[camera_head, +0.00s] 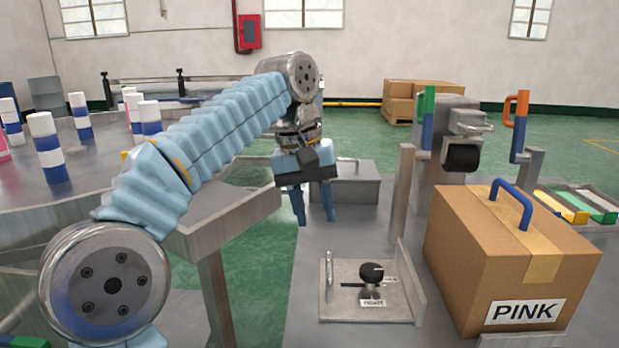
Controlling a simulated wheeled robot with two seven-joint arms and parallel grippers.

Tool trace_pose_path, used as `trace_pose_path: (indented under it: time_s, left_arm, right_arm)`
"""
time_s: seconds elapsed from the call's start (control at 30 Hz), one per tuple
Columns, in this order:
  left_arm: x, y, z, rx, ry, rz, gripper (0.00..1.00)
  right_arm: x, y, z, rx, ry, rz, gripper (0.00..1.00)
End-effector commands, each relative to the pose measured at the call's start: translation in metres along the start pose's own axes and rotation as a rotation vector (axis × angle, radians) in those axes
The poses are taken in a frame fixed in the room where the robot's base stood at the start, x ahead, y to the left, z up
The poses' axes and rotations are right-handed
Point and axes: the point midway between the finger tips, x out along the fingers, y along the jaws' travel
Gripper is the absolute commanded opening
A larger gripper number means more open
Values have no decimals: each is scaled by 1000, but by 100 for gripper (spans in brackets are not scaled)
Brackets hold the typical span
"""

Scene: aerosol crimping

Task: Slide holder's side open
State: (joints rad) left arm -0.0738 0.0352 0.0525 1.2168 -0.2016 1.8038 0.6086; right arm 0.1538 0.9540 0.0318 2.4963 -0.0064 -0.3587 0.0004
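My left gripper (315,219) hangs pointing down near the middle of the view, its two blue fingers apart and nothing between them. It is above the grey table, behind and left of a metal fixture (341,306). This fixture has a flat plate, a small upright handle at its left, a black knob (372,272) and an upright plate (411,281) along its right. A label sits by the knob, too small to read surely. I cannot tell for certain which part is the holder's side. My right gripper is not in view.
A cardboard box (498,262) labelled PINK, with a blue handle, stands right of the fixture. A grey box (344,188) is behind the gripper. A machine (437,177) with green and orange handles stands behind the cardboard box. White and blue cans (46,146) stand on the left table.

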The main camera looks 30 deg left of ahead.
Motion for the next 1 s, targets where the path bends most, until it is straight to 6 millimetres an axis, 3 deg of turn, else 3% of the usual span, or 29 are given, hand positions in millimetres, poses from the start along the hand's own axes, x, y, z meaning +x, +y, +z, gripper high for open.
trace_pose_path:
  time_s: [0.1, 0.3, 1.0]
  left_arm:
    - [-24, 0, -1, 0, 3, 1, 39]
    - [-42, 0, -1, 1, 1, -1, 39]
    - [-46, -1, 0, 0, 1, 0, 39]
  right_arm:
    - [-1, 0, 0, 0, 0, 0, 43]
    - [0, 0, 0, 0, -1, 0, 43]
    - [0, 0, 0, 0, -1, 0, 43]
